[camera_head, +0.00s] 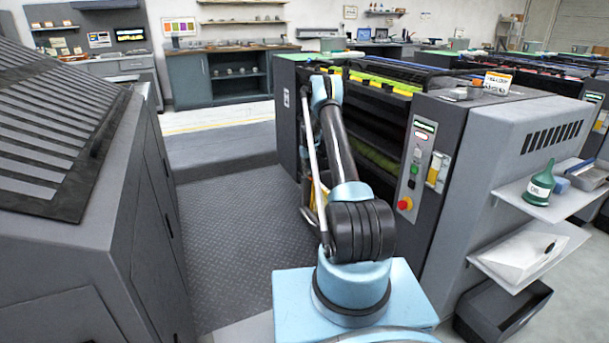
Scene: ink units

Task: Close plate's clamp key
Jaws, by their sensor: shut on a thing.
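The ink unit (465,125) is a grey press housing with dark rollers and yellow-green strips (385,84) in its open side. My light blue and black arm (338,145) rises in front of it, with its upper joint by the unit's left end. My gripper cannot be made out; the arm hides that area. The plate's clamp key cannot be made out either, so I cannot tell whether it is open or closed.
A control panel (417,155) with a red stop button (404,204) faces the aisle. A grey machine (75,190) stands at left. The patterned floor (235,235) between is clear.

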